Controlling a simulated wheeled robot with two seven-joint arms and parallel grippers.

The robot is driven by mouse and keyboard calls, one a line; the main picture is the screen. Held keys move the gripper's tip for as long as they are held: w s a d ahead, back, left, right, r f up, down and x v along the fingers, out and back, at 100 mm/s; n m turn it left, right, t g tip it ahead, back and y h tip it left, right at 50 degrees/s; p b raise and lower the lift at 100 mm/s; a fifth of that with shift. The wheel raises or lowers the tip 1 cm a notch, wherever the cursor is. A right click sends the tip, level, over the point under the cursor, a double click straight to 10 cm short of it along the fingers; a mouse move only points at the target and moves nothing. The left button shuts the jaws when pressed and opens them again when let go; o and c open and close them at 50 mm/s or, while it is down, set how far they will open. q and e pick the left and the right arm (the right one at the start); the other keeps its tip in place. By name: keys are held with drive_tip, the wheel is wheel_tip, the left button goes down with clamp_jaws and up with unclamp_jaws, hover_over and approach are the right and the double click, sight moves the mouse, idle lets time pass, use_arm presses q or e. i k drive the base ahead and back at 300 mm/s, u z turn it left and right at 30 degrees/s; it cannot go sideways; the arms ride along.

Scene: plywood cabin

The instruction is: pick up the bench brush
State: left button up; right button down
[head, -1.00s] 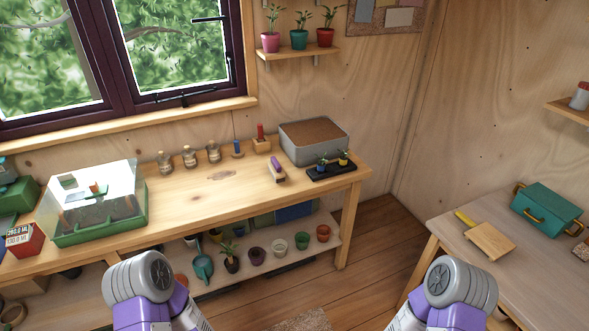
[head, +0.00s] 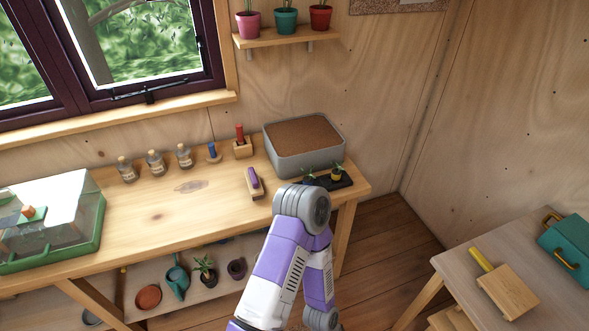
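The bench brush (head: 254,183) appears to be the small item with a pale wooden body and a purple grip on top. It lies on the wooden workbench (head: 150,215), right of the middle and near the front edge, left of the grey soil tray. Nothing touches it. One of my arms rises in the lower middle of the head view, its grey joint just right of and nearer than the brush. Neither gripper shows.
A grey tray of soil (head: 305,147) and a black seedling tray (head: 330,182) stand right of the brush. Behind it are a red-handled tool in a wooden block (head: 241,142), a blue-handled tool (head: 212,152) and several bottles. A green-based clear box (head: 50,225) stands left.

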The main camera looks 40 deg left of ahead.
sight(256, 191)
drive_tip(key=u, duration=0.45)
drive_tip(key=i, duration=1.1)
drive_tip(key=u, duration=0.85)
